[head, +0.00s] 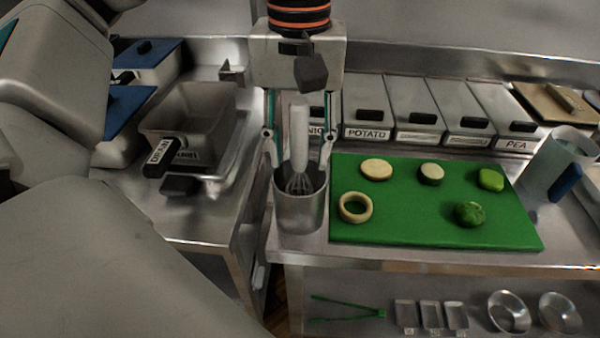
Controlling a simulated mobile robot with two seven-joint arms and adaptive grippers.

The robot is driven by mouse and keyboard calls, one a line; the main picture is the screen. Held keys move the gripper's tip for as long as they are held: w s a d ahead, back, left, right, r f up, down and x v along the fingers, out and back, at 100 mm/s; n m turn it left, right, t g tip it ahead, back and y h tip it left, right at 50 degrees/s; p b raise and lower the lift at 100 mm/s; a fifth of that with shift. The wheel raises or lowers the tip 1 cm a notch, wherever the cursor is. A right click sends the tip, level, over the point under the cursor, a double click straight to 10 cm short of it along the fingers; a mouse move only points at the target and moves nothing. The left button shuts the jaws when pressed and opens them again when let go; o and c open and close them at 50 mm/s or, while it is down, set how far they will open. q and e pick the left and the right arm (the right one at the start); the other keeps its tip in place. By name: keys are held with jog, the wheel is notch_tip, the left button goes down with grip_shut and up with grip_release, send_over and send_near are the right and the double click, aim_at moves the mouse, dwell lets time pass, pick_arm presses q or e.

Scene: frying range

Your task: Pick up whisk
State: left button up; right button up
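The whisk (299,140) stands nearly upright in a metal container (300,210) at the front left of the counter. Its pale handle points up and its wire end sits in the container's mouth. My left gripper (298,156) points down from above. Its two fingers are spread on either side of the whisk handle, with a visible gap to it on both sides. The lower wires are hidden inside the container. My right gripper is not in view.
A green cutting board (400,228) with cut vegetables lies right of the container. Labelled lidded bins (368,105) line the back. Tongs (345,308) and bowls (510,312) lie on the lower shelf.

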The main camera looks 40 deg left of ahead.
pick_arm(q)
grip_shut()
jog(key=shift+r, duration=0.15)
